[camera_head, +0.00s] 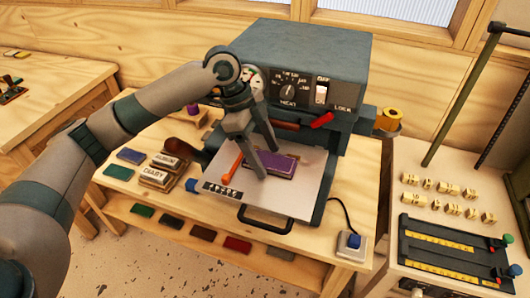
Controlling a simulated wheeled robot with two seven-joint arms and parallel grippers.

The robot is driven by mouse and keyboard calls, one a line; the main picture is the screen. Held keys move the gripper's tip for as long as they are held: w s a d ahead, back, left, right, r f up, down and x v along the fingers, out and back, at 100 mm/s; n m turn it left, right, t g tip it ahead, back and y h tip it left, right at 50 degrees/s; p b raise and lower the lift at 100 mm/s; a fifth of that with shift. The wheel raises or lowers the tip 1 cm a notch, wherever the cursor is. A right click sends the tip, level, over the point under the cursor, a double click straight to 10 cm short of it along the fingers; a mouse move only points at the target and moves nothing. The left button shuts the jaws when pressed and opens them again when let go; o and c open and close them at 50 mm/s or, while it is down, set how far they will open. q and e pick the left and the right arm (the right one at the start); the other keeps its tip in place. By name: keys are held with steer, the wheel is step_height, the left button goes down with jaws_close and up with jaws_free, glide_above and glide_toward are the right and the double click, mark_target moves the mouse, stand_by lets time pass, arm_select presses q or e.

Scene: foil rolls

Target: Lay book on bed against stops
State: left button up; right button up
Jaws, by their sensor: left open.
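The purple book (285,164) lies flat on the pale metal bed (290,194) of the dark grey press. My left gripper (269,164) is open and points down at the book's left part. One finger reaches down over the book's near left side and the other toward its far edge. I cannot tell whether the fingers touch it. An orange bar (232,167) lies on the bed to the left of the book. Which parts are the stops is hard to tell, and the book's far edge is partly hidden by the gripper. My right gripper is not in view.
The press housing (300,55) with dial and switch stands behind the bed. A dark pull handle (265,219) juts out in front. Stamp blocks (156,177) and small books (118,172) lie left. A blue button box (352,246) stands right.

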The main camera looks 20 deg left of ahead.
arm_select(q)
steer(key=shift+r, duration=0.15)
steer(key=shift+a+r, duration=0.15)
steer(key=shift+r, duration=0.1)
steer(key=b+v, duration=0.4)
steer(key=v, duration=0.7)
steer(key=shift+r, duration=0.15)
